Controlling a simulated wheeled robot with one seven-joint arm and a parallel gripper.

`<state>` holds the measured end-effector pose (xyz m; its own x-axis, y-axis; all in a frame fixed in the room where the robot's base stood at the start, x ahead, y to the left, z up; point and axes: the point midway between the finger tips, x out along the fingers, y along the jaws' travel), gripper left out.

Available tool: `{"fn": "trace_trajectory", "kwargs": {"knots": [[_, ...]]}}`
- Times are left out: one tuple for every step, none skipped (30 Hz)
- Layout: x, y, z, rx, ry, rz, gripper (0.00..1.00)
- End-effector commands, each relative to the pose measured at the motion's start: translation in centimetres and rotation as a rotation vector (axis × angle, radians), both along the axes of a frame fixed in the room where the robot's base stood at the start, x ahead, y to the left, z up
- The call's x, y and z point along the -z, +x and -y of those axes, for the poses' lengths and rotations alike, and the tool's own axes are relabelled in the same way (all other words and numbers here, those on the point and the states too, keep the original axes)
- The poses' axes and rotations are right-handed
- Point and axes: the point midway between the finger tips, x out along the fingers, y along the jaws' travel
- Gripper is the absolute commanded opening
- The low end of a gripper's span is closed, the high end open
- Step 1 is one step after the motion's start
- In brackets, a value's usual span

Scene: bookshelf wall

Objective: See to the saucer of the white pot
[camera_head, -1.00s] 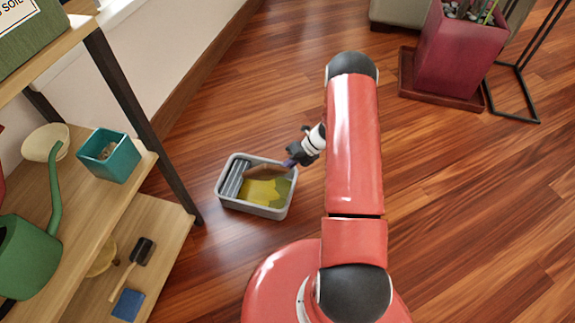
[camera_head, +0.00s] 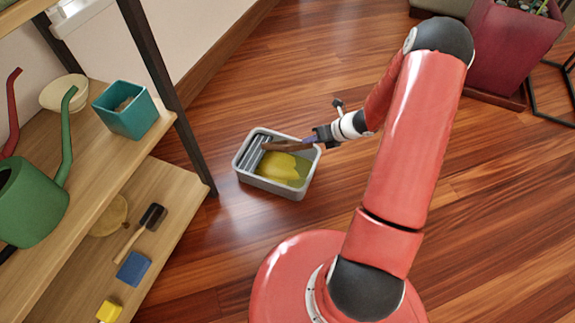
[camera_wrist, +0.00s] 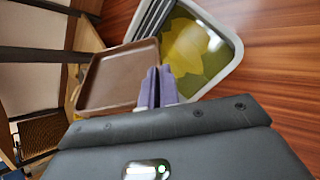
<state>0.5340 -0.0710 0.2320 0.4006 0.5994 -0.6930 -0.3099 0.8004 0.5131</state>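A square brown saucer (camera_wrist: 118,78) with a raised rim is held by its edge between the purple fingers of my gripper (camera_wrist: 155,88). In the head view the saucer (camera_head: 286,146) appears as a thin tilted brown strip over the far side of a grey tub (camera_head: 262,186). My gripper (camera_head: 312,140) is beside the tub's far right corner. The tub, also in the wrist view (camera_wrist: 232,62), holds yellow-green liquid and has a grey ribbed part at its left. I cannot make out a white pot for certain.
A wooden shelf (camera_head: 150,222) at left holds a teal square pot (camera_head: 128,118), a green watering can (camera_head: 32,205), a cream bowl (camera_head: 62,92), a brush (camera_head: 150,217), a blue block (camera_head: 133,268) and a yellow block (camera_head: 109,311). A large red planter (camera_head: 505,50) stands back right. Floor between is clear.

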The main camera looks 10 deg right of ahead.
Motion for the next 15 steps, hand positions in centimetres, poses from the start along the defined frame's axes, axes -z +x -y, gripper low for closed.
{"fn": "trace_trajectory", "kwargs": {"knots": [[0.5,-0.1,0.1,0.003,-0.007,0.028,0.00],[0.4,0.0,0.1,0.003,-0.011,0.046,0.00],[0.2,-0.1,0.1,0.003,-0.015,0.067,0.00],[0.1,-0.1,0.1,0.002,-0.019,0.085,0.00],[0.0,-0.1,0.0,0.002,-0.023,0.101,0.00],[-0.1,-0.2,0.1,0.003,-0.029,0.122,0.00],[-0.6,-0.2,0.1,0.004,-0.031,0.141,0.00],[-1.1,-0.3,0.0,0.004,-0.034,0.163,0.00],[-1.3,-0.3,0.0,0.004,-0.041,0.193,0.00],[-1.5,-0.3,0.0,0.006,-0.046,0.215,0.00],[-1.6,-0.4,0.0,0.006,-0.053,0.238,0.00],[-1.9,-0.4,-0.1,0.005,-0.057,0.269,0.00],[-2.0,-0.4,-0.1,0.005,-0.062,0.291,0.00],[-2.2,-0.4,-0.1,0.004,-0.068,0.315,0.00],[-2.4,-0.5,0.0,0.007,-0.077,0.345,0.00]]}}
